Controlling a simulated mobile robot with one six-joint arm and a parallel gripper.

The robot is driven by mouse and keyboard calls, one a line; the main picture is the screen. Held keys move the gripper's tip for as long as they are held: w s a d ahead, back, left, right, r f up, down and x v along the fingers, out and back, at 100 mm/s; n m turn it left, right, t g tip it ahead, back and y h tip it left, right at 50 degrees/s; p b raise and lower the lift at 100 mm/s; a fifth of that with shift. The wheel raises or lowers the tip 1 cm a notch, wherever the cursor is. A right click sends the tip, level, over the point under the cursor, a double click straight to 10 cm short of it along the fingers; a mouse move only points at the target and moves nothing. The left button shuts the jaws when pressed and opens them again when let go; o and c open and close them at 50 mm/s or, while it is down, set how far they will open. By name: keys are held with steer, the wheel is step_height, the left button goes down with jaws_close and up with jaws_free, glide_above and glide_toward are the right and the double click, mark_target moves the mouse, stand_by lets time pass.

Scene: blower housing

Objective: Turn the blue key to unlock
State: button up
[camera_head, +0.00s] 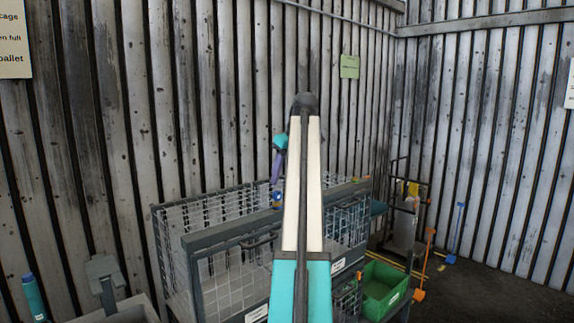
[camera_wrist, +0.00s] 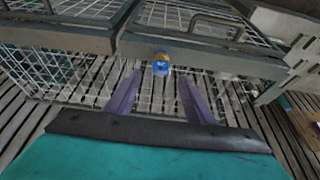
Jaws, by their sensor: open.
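The blue key (camera_wrist: 160,68) is small and sits with a yellow part on the front frame bar of a wire cage (camera_wrist: 205,58). It also shows in the head view (camera_head: 276,198), on the cage's top area left of my arm. My gripper (camera_wrist: 160,76) has two purple fingers, open and apart, with the key appearing between their tips in the wrist view. Nothing is held. In the head view my gripper (camera_head: 276,180) points down just above the key. I cannot tell whether a finger touches it.
Wire mesh cages with dark handles surround the key, and a grey frame rail (camera_head: 230,232) runs in front. A green bin (camera_head: 384,287) stands lower right. My arm hides part of the cage. Corrugated walls close off the back and right.

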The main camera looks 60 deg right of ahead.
mark_target(278, 191)
steer(key=shift+p+x, duration=1.35)
steer(key=shift+x, duration=3.15)
steer(key=c, duration=1.1)
